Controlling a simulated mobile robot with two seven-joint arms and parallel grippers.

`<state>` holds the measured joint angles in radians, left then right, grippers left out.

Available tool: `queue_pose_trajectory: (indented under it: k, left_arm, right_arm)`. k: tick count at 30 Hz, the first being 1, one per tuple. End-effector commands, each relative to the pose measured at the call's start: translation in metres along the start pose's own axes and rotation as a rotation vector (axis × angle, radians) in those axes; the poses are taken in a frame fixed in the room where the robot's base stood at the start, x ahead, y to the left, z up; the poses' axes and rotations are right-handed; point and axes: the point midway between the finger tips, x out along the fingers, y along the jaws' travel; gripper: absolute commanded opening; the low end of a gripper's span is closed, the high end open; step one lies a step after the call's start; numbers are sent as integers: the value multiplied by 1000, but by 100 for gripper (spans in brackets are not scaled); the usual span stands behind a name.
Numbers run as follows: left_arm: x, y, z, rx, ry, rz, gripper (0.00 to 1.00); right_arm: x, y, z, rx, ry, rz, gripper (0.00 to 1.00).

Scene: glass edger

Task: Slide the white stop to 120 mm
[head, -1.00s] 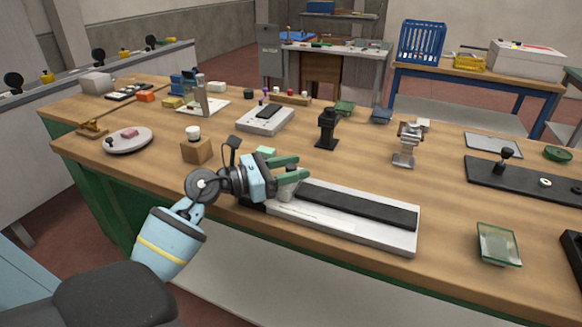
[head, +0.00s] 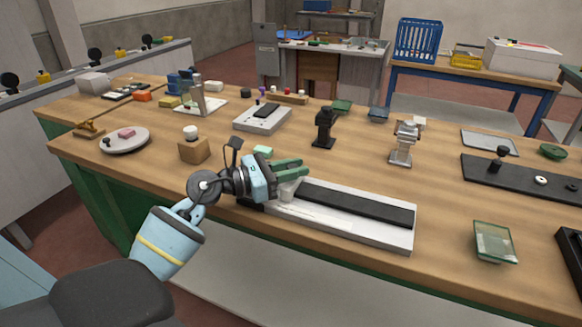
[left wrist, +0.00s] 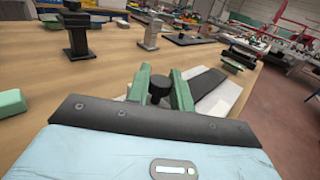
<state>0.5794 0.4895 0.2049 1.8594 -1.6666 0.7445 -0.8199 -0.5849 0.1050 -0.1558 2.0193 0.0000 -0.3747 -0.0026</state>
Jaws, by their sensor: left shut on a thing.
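The white stop (head: 287,190) sits at the left end of a long white rail (head: 340,225) with a dark strip along its top. My left gripper (head: 297,171) is over the stop, its green fingers shut on it. In the left wrist view, a black knob (left wrist: 159,88) stands between the two fingers. The gripper hides much of the stop. I cannot read any scale marks on the rail. My right gripper is in neither view.
The dark strip is clear to the right of the stop. A green glass piece on a stand (head: 494,242) is right of the rail. Behind are a wooden block with a white knob (head: 194,149), a black post (head: 324,128) and a metal post (head: 404,145).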

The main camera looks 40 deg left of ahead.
Motion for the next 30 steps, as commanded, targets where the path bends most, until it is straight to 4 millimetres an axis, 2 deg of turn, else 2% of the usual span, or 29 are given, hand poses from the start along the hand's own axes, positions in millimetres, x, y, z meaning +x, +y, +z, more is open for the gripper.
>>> queue_pose_trajectory:
  k: [1, 2, 6, 17, 30]
  left_arm:
    - [0, 0, 0, 0, 0, -1, 0]
    - [0, 0, 0, 0, 0, -1, 26]
    - [0, 0, 0, 0, 0, 0, 43]
    - [-6, 0, -1, 0, 1, 1, 43]
    - [-68, 0, -3, -1, 3, 0, 43]
  right_arm:
    - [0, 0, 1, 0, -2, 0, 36]
    - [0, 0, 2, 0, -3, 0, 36]
    - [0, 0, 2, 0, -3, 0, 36]
    - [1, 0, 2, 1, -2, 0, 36]
    - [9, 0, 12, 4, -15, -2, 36]
